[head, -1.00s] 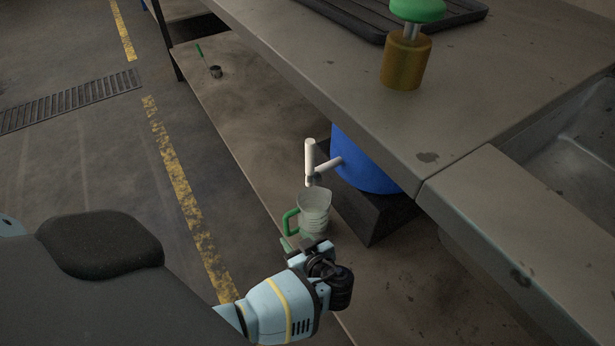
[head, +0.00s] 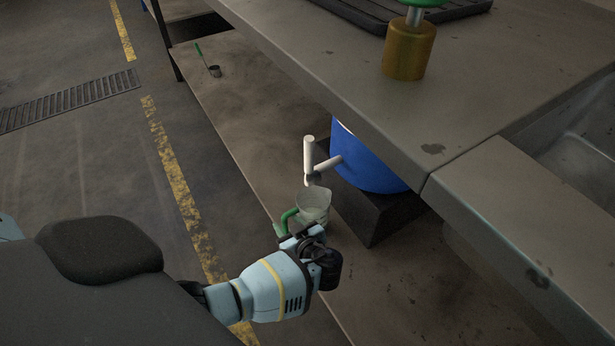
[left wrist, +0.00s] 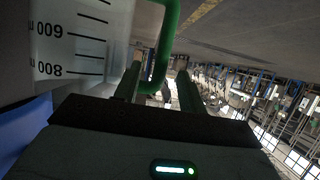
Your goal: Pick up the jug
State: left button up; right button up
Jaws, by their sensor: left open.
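The jug (head: 314,203) is a translucent measuring jug with a green handle (head: 286,219). It stands upright on the low shelf below a white tap (head: 311,160). My left gripper (head: 287,236) is at the jug's handle side and hides its lower part in the head view. In the left wrist view the jug (left wrist: 85,40) fills the upper left with its black scale marks. There the handle (left wrist: 166,40) reaches down between the two fingers of my left gripper (left wrist: 160,88), which are apart. I cannot tell whether either finger touches it. My right gripper is not in view.
A blue drum (head: 368,165) on a dark stand (head: 376,215) is right behind the jug. The worktop (head: 350,75) overhangs at the right, with a brass weight (head: 409,50) on it. A small ladle (head: 214,71) lies farther along the low shelf (head: 225,115), which is otherwise clear.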

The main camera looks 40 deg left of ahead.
pick_arm(q)
jog(key=x, duration=0.2)
jog(key=shift+w+a+f, duration=0.15)
jog(key=shift+a+f, duration=0.05)
jog(key=shift+a, duration=0.05)
grip_shut()
jog(key=shift+r, duration=0.1)
